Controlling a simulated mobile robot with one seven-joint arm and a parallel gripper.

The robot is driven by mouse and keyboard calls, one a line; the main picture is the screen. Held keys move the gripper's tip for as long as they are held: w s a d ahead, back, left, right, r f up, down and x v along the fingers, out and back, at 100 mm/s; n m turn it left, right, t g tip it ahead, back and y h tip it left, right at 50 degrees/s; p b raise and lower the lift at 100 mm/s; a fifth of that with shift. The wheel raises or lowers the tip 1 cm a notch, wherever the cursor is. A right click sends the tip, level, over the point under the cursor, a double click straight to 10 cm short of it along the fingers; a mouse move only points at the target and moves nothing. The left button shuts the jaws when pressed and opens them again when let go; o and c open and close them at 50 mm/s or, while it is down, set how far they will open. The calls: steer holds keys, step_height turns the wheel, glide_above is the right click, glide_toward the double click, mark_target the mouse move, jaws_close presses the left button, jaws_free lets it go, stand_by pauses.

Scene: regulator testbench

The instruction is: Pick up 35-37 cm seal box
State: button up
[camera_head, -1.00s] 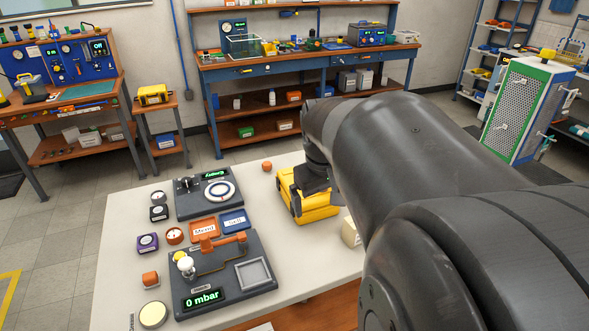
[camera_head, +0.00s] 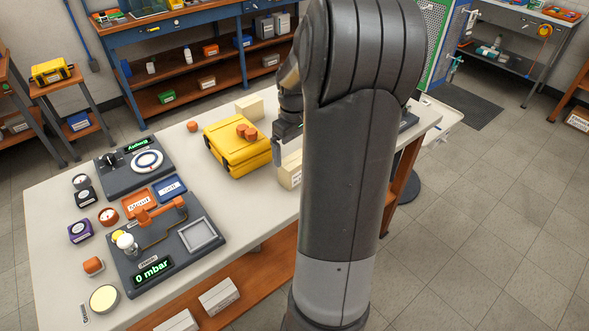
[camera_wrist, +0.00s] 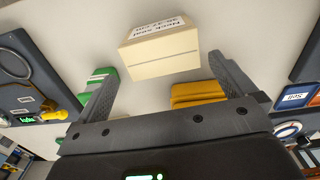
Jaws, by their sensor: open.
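A cream box (camera_wrist: 160,48) with printing on its label lies ahead of my open, empty gripper (camera_wrist: 163,64) in the wrist view, between the lines of its two fingers. In the head view one cream box (camera_head: 289,172) stands on the white table right below my gripper (camera_head: 279,153), partly hidden by my arm. A second cream box (camera_head: 249,106) lies behind the yellow case. I cannot tell from the head view which of them is the 35-37 cm one.
A yellow case (camera_head: 236,148) with orange pieces on top stands left of my gripper; its yellow also shows in the wrist view (camera_wrist: 197,94). A green item (camera_wrist: 98,86) is near the left finger. Dark test panels (camera_head: 165,245) fill the table's left part.

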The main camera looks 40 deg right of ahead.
mark_target(295, 159)
steer(key=f, duration=0.6)
steer(key=shift+s+a, duration=0.1)
steer(key=shift+s, duration=0.25)
steer(key=shift+r, duration=0.1)
steer(key=c, duration=0.9)
